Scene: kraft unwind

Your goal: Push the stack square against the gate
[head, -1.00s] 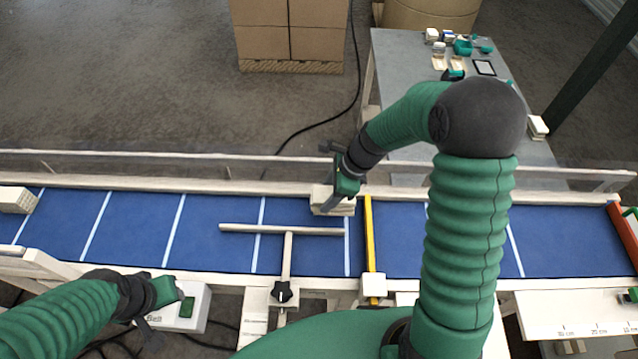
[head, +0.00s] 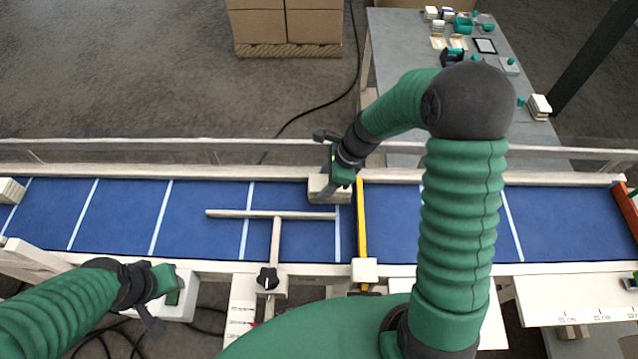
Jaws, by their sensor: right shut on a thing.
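The stack (head: 324,196) is a small pale block of layers on the blue belt, at the belt's far side. It lies just left of the yellow gate (head: 362,225), a narrow bar across the belt; whether they touch is hard to tell. My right gripper (head: 330,188) reaches down from above and is shut on the stack, hiding part of it. My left gripper (head: 172,290) is over a white box (head: 183,301) with a green button at the belt's near side; its fingers are too unclear to judge.
A pale T-shaped bar (head: 270,215) lies over the belt, in front and left of the stack. A rail (head: 200,183) runs along the far side. Another pale stack (head: 10,191) sits at the far left. A red-orange bar (head: 626,205) closes the right end.

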